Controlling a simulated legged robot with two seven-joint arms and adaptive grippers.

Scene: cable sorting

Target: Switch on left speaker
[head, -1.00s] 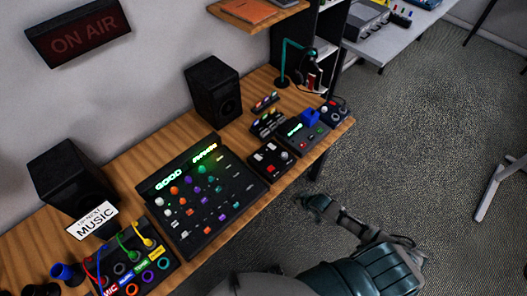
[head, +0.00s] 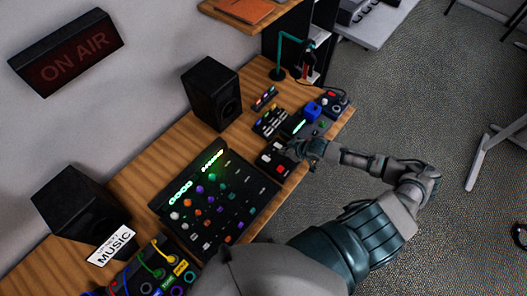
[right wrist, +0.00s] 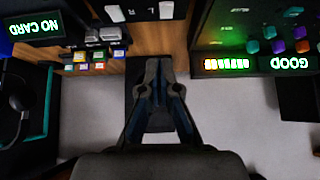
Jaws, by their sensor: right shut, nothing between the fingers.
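The left speaker (head: 75,203), a black box, stands on the desk at lower left in the head view. The right speaker (head: 212,93) stands farther back against the wall. A small black switch box (head: 268,170) with light switches and a red part sits at the desk's front edge. In the right wrist view, the switch box (right wrist: 140,12) shows at the top edge, with light levers and small letters. My right gripper (head: 294,149) is shut and empty, over or beside the box's right side; contact cannot be told. My left gripper is out of view.
A mixer (head: 215,195) with lit displays and coloured knobs is left of the switch box. A button pad (head: 270,122) and a device with a blue block (head: 313,108) stand behind. A patch panel (head: 165,265) with cables is at lower left.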

